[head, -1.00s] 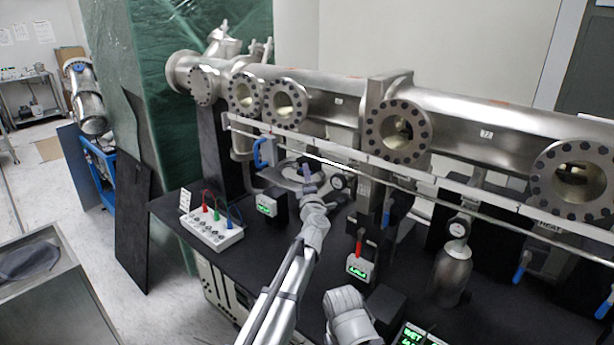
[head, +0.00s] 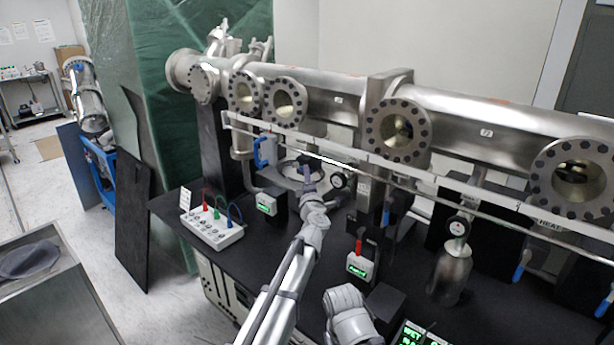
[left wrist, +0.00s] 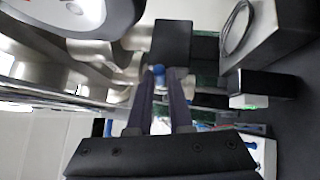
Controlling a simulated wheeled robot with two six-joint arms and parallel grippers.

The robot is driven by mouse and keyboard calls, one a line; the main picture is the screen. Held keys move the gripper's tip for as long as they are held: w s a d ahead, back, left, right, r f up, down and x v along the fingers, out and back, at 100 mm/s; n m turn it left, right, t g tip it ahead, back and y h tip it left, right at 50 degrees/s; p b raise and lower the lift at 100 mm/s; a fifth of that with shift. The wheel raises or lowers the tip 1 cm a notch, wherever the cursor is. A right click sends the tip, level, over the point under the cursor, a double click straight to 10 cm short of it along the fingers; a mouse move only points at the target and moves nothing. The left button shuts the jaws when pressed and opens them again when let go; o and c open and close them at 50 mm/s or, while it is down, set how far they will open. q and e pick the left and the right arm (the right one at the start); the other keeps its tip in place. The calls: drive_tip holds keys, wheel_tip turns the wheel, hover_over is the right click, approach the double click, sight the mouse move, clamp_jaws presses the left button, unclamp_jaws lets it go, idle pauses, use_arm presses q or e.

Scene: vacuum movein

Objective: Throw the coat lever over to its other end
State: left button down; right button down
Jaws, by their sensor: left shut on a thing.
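My left gripper (head: 306,172) reaches in over the black bench, below the long steel pipe. In the left wrist view its two dark fingers (left wrist: 161,85) are shut on a small blue-tipped piece, which I take for the end of the coat lever (left wrist: 158,71). In the head view the gripper hides this piece, and no label naming it is legible.
A white box with coloured leads (head: 212,229) sits at the bench's left. A red-topped box (head: 359,266) stands in front.

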idle(0.8)
use_arm(q)
drive_tip(key=m+t+b, duration=0.1)
drive_tip(key=b, duration=0.1)
drive_tip(key=f+m+t+h+b, duration=0.1)
drive_tip(key=b, duration=0.2)
drive_tip(key=f+m+t+b, duration=0.1)
drive_tip(key=m+b, duration=0.1)
drive_tip(key=b, duration=0.1)
drive_tip(key=shift+w+a+f, duration=0.2)
drive_tip(key=shift+a+f, duration=0.05)
drive_tip(key=c, duration=0.8)
unclamp_jaws()
drive_tip(key=shift+c, duration=0.2)
